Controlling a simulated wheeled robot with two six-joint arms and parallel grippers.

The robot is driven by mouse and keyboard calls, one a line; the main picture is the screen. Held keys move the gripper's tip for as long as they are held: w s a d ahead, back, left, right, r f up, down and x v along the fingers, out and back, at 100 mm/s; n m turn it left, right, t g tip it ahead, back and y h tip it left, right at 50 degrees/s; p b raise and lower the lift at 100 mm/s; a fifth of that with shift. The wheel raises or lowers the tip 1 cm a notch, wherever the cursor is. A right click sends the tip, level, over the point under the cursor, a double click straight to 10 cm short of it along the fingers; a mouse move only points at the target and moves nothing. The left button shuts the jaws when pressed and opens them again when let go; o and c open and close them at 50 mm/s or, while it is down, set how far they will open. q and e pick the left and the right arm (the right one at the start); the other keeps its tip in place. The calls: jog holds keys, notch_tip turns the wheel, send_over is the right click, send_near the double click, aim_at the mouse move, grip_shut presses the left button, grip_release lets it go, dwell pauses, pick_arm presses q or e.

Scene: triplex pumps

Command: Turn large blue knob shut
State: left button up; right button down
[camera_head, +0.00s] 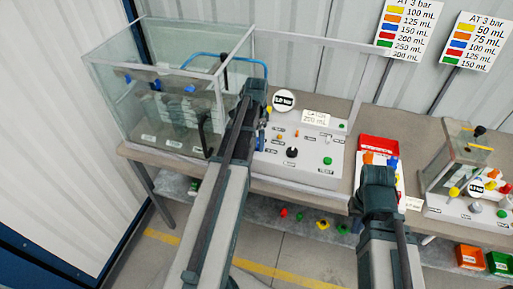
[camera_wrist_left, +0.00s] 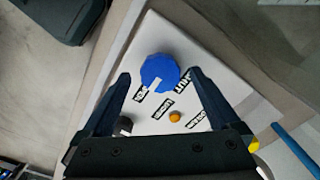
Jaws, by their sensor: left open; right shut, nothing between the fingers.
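The large blue knob (camera_wrist_left: 160,72) with a white pointer mark sits on a white panel in the left wrist view. Its pointer lies toward the lower left, near a label partly hidden by the left finger; another label, seemingly "SHUT", is at its lower right. My left gripper (camera_wrist_left: 160,78) is open, with one fingertip on each side of the knob; I cannot tell whether they touch it. In the head view my left gripper (camera_head: 260,125) is at the left part of the white control panel (camera_head: 300,172) and hides the knob. My right gripper (camera_head: 377,172) is shut and empty.
A glass tank (camera_head: 150,95) stands left of the panel. A black knob (camera_head: 292,152) and a green button (camera_head: 327,160) are on the panel. A red tray (camera_head: 378,143) and another pump unit (camera_head: 465,185) are at the right. Colored bins (camera_head: 470,257) stand low.

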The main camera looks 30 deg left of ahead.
pick_arm(q)
jog(key=shift+f+b, duration=0.4)
jog(key=shift+f, duration=0.45)
pick_arm(e)
jog(key=shift+f, duration=0.8)
pick_arm(q)
jog(key=c, duration=1.4)
